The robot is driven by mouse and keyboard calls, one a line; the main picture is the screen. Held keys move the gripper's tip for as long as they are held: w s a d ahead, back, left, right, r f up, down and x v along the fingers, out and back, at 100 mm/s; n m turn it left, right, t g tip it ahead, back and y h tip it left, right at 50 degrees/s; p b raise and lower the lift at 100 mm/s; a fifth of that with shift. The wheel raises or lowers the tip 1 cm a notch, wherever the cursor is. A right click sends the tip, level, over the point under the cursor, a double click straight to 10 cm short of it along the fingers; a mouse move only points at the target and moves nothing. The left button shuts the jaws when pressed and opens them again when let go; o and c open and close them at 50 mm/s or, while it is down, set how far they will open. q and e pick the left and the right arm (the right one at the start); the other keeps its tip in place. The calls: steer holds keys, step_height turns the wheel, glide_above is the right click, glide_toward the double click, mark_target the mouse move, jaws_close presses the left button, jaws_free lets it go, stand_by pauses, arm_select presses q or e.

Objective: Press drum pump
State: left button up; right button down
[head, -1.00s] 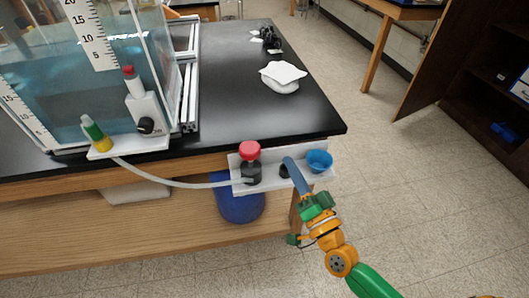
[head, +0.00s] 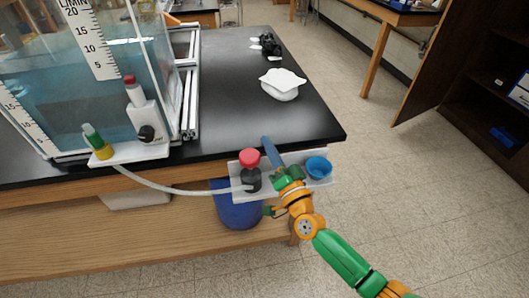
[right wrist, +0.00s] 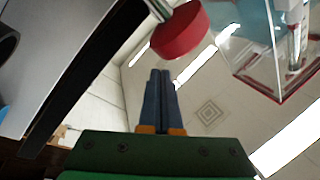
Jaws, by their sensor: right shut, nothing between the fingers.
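The drum pump has a red round knob (head: 249,158) on a dark body (head: 251,179), on a white bracket at the table's front edge. A blue drum (head: 238,212) hangs or stands below it. My right gripper (head: 267,141) has its blue fingers shut and empty, just right of the red knob and reaching up past it. They look apart in the head view. In the right wrist view, the red knob (right wrist: 182,30) is above and slightly right of the closed fingertips (right wrist: 160,75). My left gripper is not in view.
A clear hose (head: 180,189) runs from the pump to a white shelf (head: 130,152) with bottles by the water tank (head: 70,110). A blue cup (head: 318,167) sits right of my gripper on the bracket.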

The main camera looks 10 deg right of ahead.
steer(key=shift+s+a+f, duration=0.4)
steer(key=shift+a+f, duration=0.3)
